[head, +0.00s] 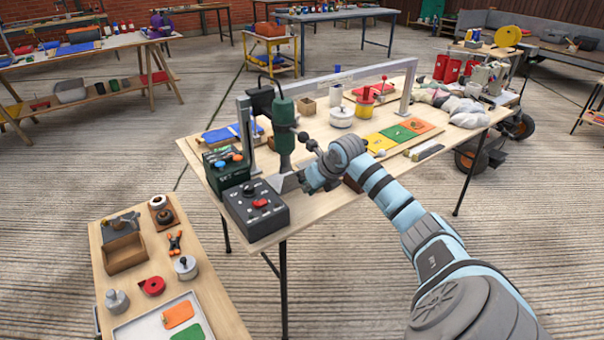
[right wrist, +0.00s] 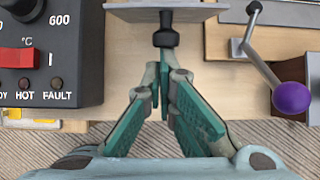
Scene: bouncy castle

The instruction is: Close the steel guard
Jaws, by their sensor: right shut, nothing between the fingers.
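The steel guard appears to be the flat grey plate (head: 287,183) at the foot of the green upright machine (head: 284,130), near the table's front edge. In the right wrist view the grey plate (right wrist: 185,13) lies across the top, with a black knob (right wrist: 166,37) on its near side. My right gripper (head: 303,181) is just right of the plate in the head view. In the wrist view its green-padded fingers (right wrist: 161,80) are shut and empty, their tips close to the knob; I cannot tell whether they touch it. My left gripper is out of view.
A dark control box (head: 257,207) with a red switch stands left of the plate. A lever with a purple ball (right wrist: 291,97) stands to the right in the wrist view. A green box (head: 226,170) is behind the control box. A lower side table (head: 213,285) holds small items.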

